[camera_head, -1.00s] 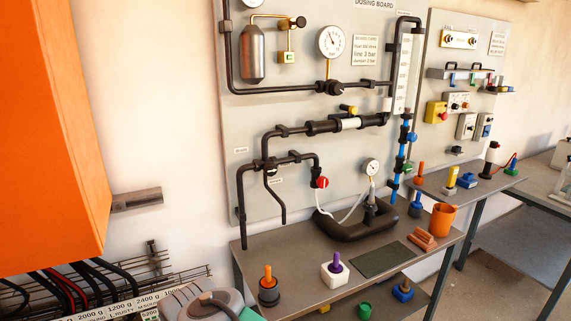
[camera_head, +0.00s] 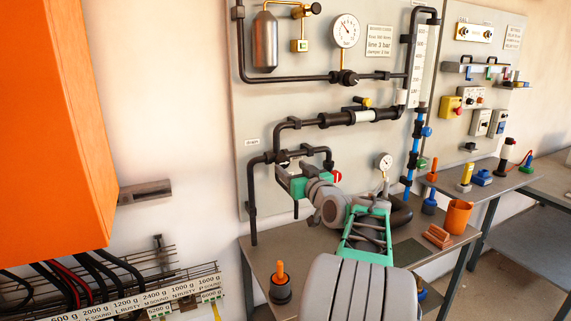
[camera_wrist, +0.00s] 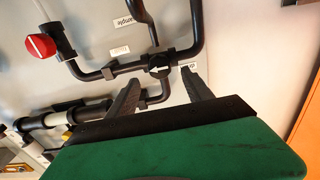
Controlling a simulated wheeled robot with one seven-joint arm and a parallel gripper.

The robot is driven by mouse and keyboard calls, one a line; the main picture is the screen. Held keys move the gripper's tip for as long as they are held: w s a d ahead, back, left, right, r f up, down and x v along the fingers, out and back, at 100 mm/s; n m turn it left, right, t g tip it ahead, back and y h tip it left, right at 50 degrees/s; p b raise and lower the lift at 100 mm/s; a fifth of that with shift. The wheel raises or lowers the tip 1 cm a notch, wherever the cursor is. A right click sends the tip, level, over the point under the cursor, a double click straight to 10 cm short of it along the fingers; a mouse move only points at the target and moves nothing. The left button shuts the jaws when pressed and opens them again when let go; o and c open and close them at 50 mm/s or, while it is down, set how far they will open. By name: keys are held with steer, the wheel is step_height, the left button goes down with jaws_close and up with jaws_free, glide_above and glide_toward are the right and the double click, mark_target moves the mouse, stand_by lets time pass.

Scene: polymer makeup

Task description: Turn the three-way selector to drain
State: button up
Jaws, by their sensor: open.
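The three-way selector (camera_wrist: 158,62) is a small dark knob with a white arrow mark, at the pipe junction on the board in the wrist view. Small white labels sit around it, one reading "sample" (camera_wrist: 128,22). My gripper (camera_wrist: 160,77) is open, its two dark fingers spread on either side of the knob's lower edge, fingertips close to it. Whether they touch it I cannot tell. In the head view my gripper (camera_head: 287,172) is at the pipe junction and hides most of the selector. A "drain" label (camera_head: 252,142) is on the board to its upper left.
A red valve knob (camera_wrist: 41,46) sits on the pipe left of the selector in the wrist view. Black pipes (camera_head: 252,205) run around the junction. An orange cabinet (camera_head: 55,120) stands at left. The bench below holds an orange-handled part (camera_head: 280,285).

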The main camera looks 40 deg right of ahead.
mark_target(284, 162)
steer(key=x, duration=0.4)
steer(key=shift+w+d+p, duration=0.1)
steer(key=shift+w+p, duration=0.2)
steer(key=shift+p, duration=0.1)
steer(key=shift+c, duration=0.5)
jaws_close()
